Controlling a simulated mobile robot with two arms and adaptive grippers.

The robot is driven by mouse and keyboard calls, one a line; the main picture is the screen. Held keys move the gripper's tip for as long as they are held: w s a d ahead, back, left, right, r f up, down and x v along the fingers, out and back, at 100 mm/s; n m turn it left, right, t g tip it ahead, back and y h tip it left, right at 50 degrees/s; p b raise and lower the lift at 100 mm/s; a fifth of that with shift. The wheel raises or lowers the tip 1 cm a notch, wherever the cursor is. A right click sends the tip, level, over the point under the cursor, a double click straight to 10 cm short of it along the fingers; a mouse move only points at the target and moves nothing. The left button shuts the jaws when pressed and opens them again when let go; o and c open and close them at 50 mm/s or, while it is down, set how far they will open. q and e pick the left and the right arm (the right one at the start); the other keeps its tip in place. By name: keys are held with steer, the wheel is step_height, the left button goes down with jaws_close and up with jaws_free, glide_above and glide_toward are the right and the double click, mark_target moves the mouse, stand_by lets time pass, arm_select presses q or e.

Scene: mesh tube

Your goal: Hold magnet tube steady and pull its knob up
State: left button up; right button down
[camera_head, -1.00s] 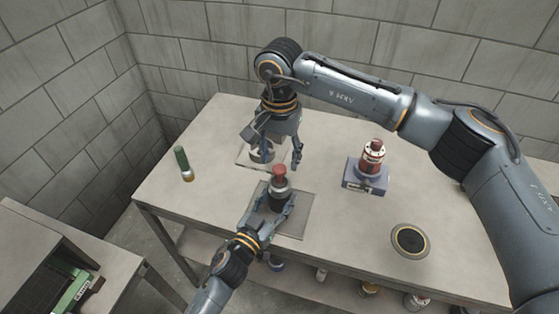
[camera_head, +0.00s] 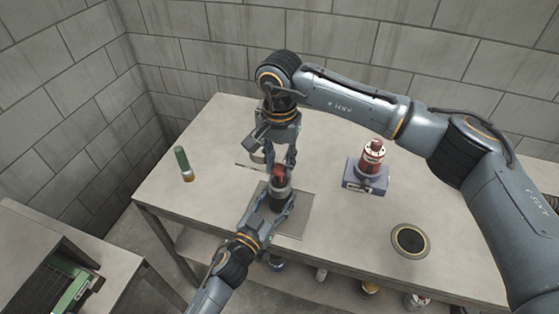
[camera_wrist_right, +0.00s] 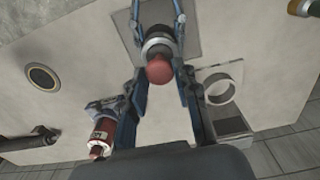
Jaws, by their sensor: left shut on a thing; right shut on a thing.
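The magnet tube (camera_head: 281,203) is a dark upright cylinder with a metal collar and a red knob (camera_head: 279,172) on top. It stands over a grey mat (camera_head: 298,222) on the table. My left gripper (camera_head: 277,205) is shut around the tube's body from the near side. My right gripper (camera_head: 281,166) points down from above, its fingers on either side of the knob and shut on it. In the right wrist view the round red knob (camera_wrist_right: 160,70) shows between the fingers, with the metal collar (camera_wrist_right: 157,48) behind it. The exact finger contact is partly hidden.
A red canister (camera_head: 371,157) sits on a blue-grey box (camera_head: 366,182) to the right, near a dark disc (camera_head: 410,240). A pale ring (camera_wrist_right: 220,89) lies beside the tube. Several items rest on the lower shelf.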

mark_target(279, 168)
step_height(279, 168, up, 5)
arm_select(q)
steer(key=shift+f, duration=0.2)
arm_select(e)
steer(key=c, duration=1.3)
jaws_free()
steer(key=o, duration=0.3)
steer(key=shift+r, duration=0.1)
arm_select(q)
steer(key=shift+r, duration=0.15)
arm_select(e)
step_height(279, 168, up, 12)
steer(key=shift+f, duration=0.1)
arm_select(q)
steer(key=o, duration=1.5)
